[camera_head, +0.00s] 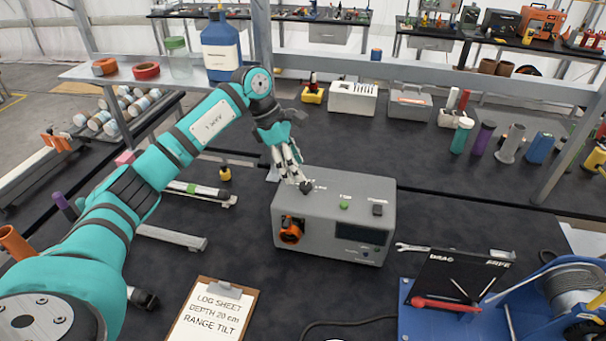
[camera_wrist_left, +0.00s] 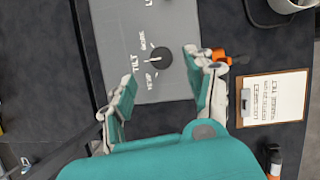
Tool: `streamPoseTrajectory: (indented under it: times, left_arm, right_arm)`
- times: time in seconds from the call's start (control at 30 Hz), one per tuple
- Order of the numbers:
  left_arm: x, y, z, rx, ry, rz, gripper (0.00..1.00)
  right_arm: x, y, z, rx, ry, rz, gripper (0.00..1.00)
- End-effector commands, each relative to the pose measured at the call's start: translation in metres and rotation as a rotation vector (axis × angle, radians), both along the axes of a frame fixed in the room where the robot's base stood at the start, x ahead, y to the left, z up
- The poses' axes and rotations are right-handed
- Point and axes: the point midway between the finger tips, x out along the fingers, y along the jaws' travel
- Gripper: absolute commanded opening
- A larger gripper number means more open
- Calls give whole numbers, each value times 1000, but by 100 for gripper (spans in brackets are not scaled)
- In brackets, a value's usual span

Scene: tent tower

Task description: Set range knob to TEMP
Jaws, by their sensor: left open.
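The range knob is a small dark round knob (camera_head: 306,187) on top of the grey instrument box (camera_head: 300,213), at its left back. In the left wrist view the knob (camera_wrist_left: 163,59) has a light pointer mark that appears to face the TILT label; a label that seems to read TEMP sits lower left of it. My left gripper (camera_head: 291,178) points down over the box beside the knob in the head view. In the left wrist view its two fingers (camera_wrist_left: 162,86) are spread apart, empty, with the knob just beyond and between the tips. My right gripper is not seen.
The box top also has a green button (camera_head: 344,205) and a dark switch (camera_head: 377,210); an orange part (camera_head: 290,231) is on its front. A clipboard (camera_head: 211,312) lies in front, reading RANGE TILT. A blue winch (camera_head: 500,315) and a dark panel (camera_head: 459,275) stand to the right.

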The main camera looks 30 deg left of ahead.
Motion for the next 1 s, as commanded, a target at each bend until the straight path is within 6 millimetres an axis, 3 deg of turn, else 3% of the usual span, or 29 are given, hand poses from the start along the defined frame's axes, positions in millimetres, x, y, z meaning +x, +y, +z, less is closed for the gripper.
streamPoseTrajectory:
  times: [0.13,0.3,0.7,1.0]
  left_arm:
    - [3,-11,-24,0,4,-2,55]
    - [7,-17,-43,0,1,0,55]
    - [8,-19,-51,0,-1,-1,55]
    - [8,-19,-51,0,-1,-1,16]
  right_arm:
    - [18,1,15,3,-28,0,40]
    - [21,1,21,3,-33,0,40]
    - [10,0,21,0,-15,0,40]
    - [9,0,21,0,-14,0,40]
